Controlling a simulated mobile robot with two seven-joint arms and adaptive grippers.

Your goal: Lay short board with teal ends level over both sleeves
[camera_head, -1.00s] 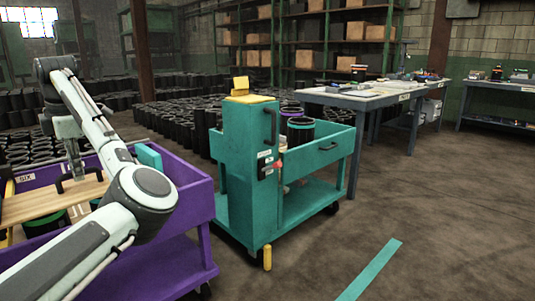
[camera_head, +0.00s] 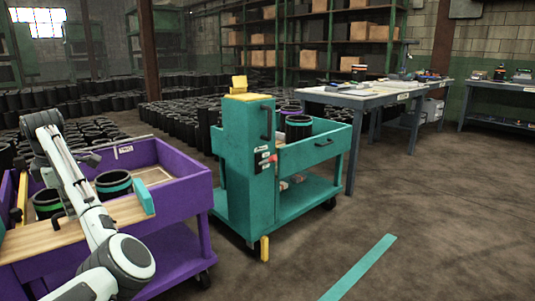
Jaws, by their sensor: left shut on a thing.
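The short board (camera_head: 185,0) is not at the back; the wooden board with teal ends (camera_head: 30,240) lies in the left foreground, over the near part of the purple cart (camera_head: 185,205). Its right teal end (camera_head: 143,199) shows clearly. My left gripper (camera_head: 60,219) is shut on the board, partly hidden by my arm. A black sleeve with a green band (camera_head: 47,205) and one with a teal band (camera_head: 114,187) stand in the cart, just beyond the board in the picture. Contact between board and sleeves cannot be told. My right gripper is out of view.
A teal cart (camera_head: 240,140) stands right of the purple one, with a banded sleeve (camera_head: 299,128) in it. A workbench (camera_head: 345,98) stands behind. Many black sleeves crowd the floor at the back left.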

